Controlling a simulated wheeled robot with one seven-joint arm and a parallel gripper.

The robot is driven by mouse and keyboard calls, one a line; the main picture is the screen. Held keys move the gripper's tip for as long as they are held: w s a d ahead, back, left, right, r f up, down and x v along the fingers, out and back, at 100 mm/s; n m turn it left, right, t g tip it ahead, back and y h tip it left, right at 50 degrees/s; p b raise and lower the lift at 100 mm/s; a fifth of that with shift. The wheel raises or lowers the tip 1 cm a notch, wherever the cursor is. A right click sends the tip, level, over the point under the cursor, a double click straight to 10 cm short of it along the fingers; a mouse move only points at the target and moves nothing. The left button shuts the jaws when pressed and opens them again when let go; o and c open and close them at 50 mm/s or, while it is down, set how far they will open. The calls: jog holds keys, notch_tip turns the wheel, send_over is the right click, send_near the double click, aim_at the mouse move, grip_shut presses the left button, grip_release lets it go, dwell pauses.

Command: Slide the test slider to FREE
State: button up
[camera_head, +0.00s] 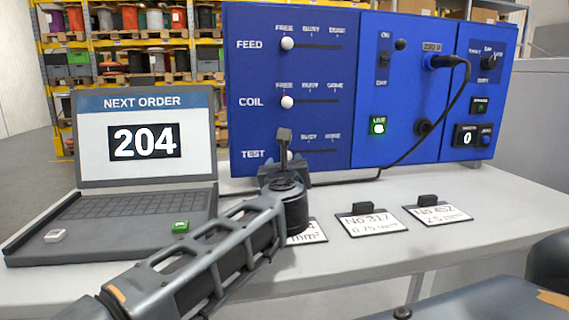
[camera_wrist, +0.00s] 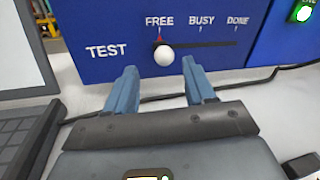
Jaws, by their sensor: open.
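The test slider is a white round knob (camera_wrist: 164,55) on a dark horizontal slot in the blue panel (camera_wrist: 100,25). In the wrist view it sits at the slot's left end, under the FREE mark, with BUSY and DONE to its right. My gripper (camera_wrist: 160,66) is open, its two blue fingers apart on either side of and below the knob in the picture. I see no contact with the knob. In the head view my gripper (camera_head: 285,160) covers most of the TEST row's left end, and the knob there is largely hidden.
The FEED knob (camera_head: 288,44) and COIL knob (camera_head: 287,102) both stand at FREE. A laptop (camera_head: 145,140) showing 204 stands left. A black cable (camera_head: 440,110) hangs across the panel's right part and runs along the table. Labelled cards (camera_head: 371,222) lie in front.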

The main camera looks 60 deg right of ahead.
jog(key=shift+b+v, duration=0.3)
jog(key=shift+v, duration=1.75)
